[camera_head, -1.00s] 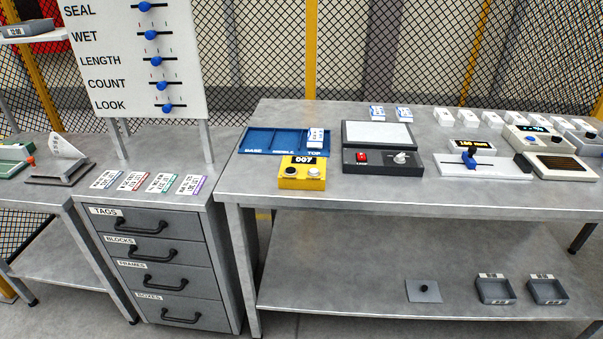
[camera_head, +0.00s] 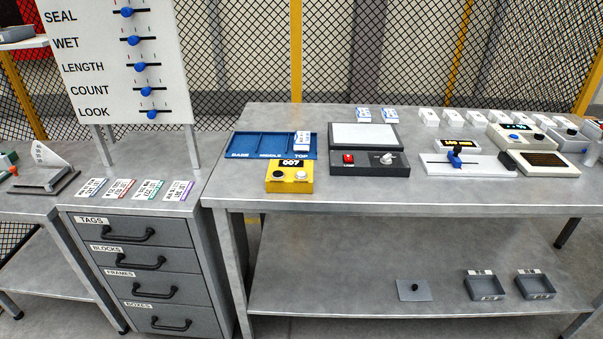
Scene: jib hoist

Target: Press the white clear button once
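A yellow counter box (camera_head: 289,178) stands on the long grey table, in front of the blue tray. Its black display reads 007. On its top are a dark button (camera_head: 278,173) at the left and a white button (camera_head: 302,176) at the right. Nothing touches or covers the box. Neither of my grippers shows in the head view.
A blue tray (camera_head: 262,154) marked BASE, NEEDLE and TOP holds a white block (camera_head: 301,141) in its TOP part. A dark grey unit (camera_head: 369,169) with a red switch and a light panel stands right of the box. A slider board (camera_head: 110,65) rises at the left. The table front is clear.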

